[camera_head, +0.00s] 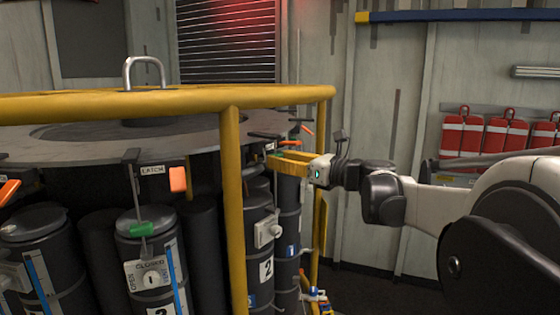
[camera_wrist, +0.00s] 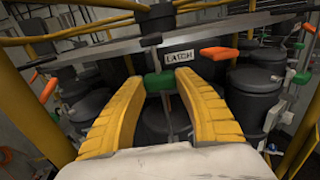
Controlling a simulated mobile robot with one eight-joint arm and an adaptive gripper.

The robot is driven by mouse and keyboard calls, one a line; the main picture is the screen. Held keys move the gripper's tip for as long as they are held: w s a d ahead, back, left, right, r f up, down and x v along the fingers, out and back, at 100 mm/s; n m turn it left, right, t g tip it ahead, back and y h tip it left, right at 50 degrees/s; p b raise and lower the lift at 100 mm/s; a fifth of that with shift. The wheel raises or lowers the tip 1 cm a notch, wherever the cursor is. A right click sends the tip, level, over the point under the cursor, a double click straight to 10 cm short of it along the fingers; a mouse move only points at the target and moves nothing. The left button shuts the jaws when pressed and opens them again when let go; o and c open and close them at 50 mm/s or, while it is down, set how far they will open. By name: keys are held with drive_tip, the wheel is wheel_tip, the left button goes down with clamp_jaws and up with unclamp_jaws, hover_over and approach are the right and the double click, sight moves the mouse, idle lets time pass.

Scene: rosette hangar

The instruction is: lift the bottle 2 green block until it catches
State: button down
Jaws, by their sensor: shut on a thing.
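My gripper (camera_wrist: 161,84) has two yellow fingers, with a green block (camera_wrist: 159,83) between their tips in the wrist view. It is shut on this block. The block sits on an upright rod, below a white LATCH label (camera_wrist: 180,56). In the head view my gripper (camera_head: 272,160) reaches in from the right, under the round rack top, beside the yellow post. The fingers and post hide most of the held block in the head view. I cannot tell whether the block has caught.
Another green block (camera_head: 145,230) hangs on a rod at the front bottle, below an orange tab (camera_head: 178,180). A yellow post (camera_head: 232,210) and rail (camera_head: 180,101) stand close to my gripper. An orange tab (camera_wrist: 220,54) lies right of the label. Red canisters (camera_head: 463,135) hang on the wall.

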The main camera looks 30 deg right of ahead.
drive_tip(key=c, duration=0.9)
unclamp_jaws()
drive_tip(key=shift+o, duration=0.2)
drive_tip(key=v, duration=0.9)
drive_tip(key=shift+f, duration=0.1)
